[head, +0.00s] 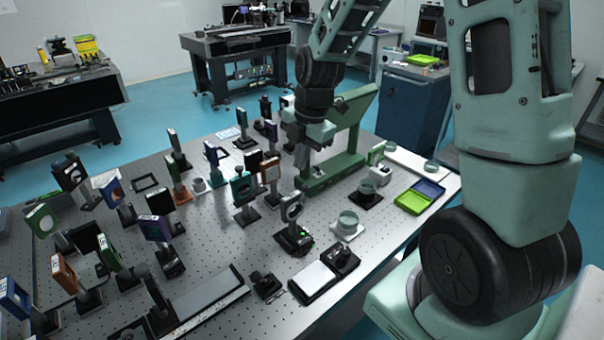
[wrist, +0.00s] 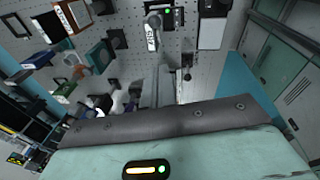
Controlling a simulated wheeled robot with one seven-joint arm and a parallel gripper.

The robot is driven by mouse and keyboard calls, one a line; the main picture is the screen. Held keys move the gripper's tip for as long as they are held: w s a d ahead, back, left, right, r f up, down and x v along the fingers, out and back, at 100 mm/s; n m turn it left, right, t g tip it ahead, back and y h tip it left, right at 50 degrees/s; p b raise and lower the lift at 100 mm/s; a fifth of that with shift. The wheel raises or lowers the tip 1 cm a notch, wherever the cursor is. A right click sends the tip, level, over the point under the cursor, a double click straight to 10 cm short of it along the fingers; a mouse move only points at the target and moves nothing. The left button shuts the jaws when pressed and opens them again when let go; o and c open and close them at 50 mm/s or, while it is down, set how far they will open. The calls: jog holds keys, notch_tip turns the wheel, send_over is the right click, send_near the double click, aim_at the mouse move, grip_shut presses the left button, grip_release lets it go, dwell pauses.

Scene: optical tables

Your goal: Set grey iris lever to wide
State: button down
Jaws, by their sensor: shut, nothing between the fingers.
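A grey ring-shaped mount, which looks like the iris (head: 292,208), stands upright on a black base with a small green light, near the middle of the table. What seems to be the same unit shows at the top of the wrist view (wrist: 153,36), with a white label and a green light beside it. Its lever is too small to make out, so its setting cannot be read. My gripper (head: 302,160) points down behind the iris in the head view, apart from it. Its fingers (wrist: 160,80) are shut and empty.
A green bracket frame (head: 335,172) stands close to my gripper on the right. Several posts with coloured mounts crowd the perforated table (head: 215,235) on the left. Round glass dishes, a green and blue tray (head: 413,202) and a white plate (head: 312,277) lie to the right and front.

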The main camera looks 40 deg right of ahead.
aim_at(307, 185)
notch_tip(307, 185, down, 8)
jog(key=w+d+p, duration=0.1)
jog(key=d+p, duration=0.1)
jog(key=shift+w+r+p, duration=0.2)
jog(key=shift+p, duration=0.15)
jog(key=shift+w+d+f+b, duration=0.1)
jog(key=shift+d+f+b, duration=0.6)
jog(key=shift+b, duration=0.3)
jog(key=shift+d+r, duration=0.1)
jog(key=shift+d, duration=0.25)
